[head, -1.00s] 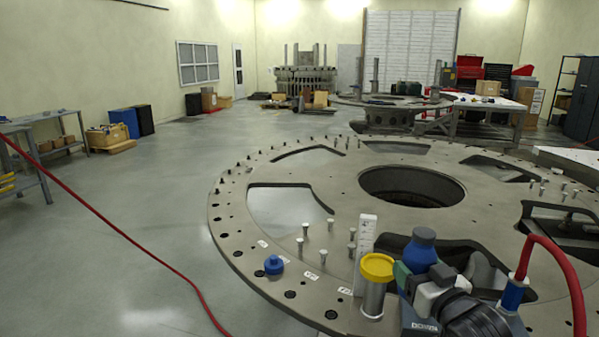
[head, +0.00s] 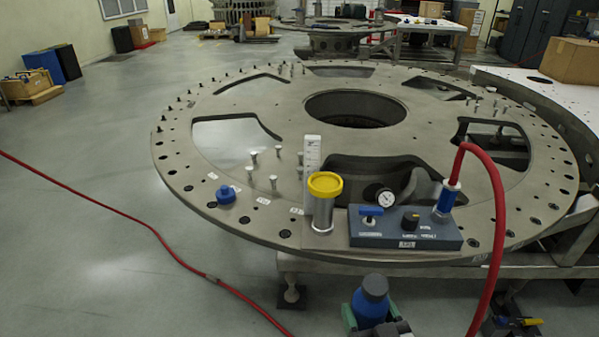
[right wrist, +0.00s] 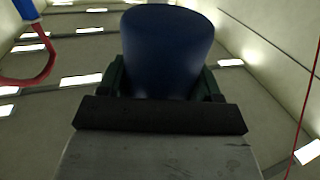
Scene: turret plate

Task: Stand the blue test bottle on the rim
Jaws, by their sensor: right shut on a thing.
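The blue test bottle (head: 369,309) with a dark grey cap is at the bottom middle of the head view. My right gripper (head: 371,322) is shut on it with green fingers, nearer to me than the rim and apart from it. In the right wrist view the blue bottle (right wrist: 167,55) sits upright between the fingers, its lower part hidden by the gripper. The rim (head: 252,232) belongs to the large round turret plate. My left gripper is not in view.
On the near rim stand a steel cylinder with yellow lid (head: 325,187), a white scale (head: 311,155), a blue-grey control box (head: 404,231) with gauge and red hose (head: 495,190), and a blue knob-like piece (head: 226,194). Several pegs stand left of the scale.

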